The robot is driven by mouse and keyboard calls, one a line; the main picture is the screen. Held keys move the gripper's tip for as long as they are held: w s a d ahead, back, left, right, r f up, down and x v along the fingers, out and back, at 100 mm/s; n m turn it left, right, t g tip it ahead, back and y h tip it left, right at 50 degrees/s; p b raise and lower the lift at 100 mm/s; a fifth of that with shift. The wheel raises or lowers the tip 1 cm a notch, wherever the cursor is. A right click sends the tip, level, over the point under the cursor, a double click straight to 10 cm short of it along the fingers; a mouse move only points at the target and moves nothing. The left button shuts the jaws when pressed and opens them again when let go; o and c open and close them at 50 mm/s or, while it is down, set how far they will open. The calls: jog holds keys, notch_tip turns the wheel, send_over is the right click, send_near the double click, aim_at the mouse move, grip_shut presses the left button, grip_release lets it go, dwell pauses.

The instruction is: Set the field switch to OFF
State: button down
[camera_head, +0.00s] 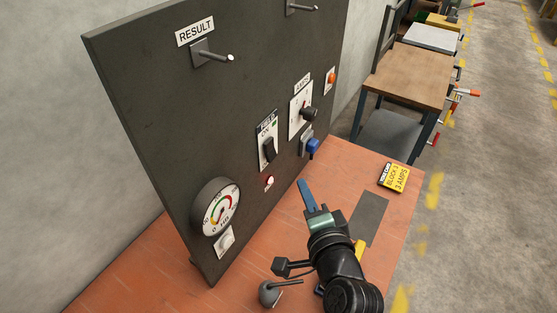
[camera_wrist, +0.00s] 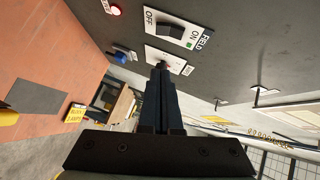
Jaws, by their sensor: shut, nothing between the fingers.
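The field switch (camera_head: 268,150) is a black rocker on a white plate on the dark upright panel. It also shows at the top of the wrist view (camera_wrist: 170,31), with OFF at one end and ON beside a green mark at the other. I cannot tell surely which way the rocker is tilted. My gripper (camera_head: 303,186) is shut and empty, in front of the panel and below and right of the switch in the head view. In the wrist view its closed fingertips (camera_wrist: 161,68) are apart from the switch plate.
The AMPS knob (camera_head: 308,113), blue plug (camera_head: 313,147), red lamp (camera_head: 269,183) and round gauge (camera_head: 219,207) surround the switch on the panel. A peg under RESULT (camera_head: 218,55) juts out above. A yellow block card (camera_head: 394,177) lies on the orange bench (camera_head: 345,160).

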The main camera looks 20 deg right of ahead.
jog(key=p, duration=0.1)
send_near(274, 158)
jog(key=w+d, duration=0.3)
jog(key=d, duration=0.1)
jog(key=w+a, duration=0.1)
jog(key=w+a+p, duration=0.1)
jog(key=w, duration=0.1)
jog(key=shift+w+a+f, duration=0.15)
jog(key=shift+a+f, duration=0.1)
jog(key=shift+a, duration=0.1)
jog(key=b, duration=0.1)
jog(key=f+b, duration=0.1)
jog(key=b, duration=0.1)
jog(key=shift+w+a+f+t, duration=0.15)
jog(key=shift+w+a+t, duration=0.1)
jog(key=shift+t, duration=0.15)
jog(key=shift+d+r, duration=0.1)
jog(key=shift+r, duration=0.35)
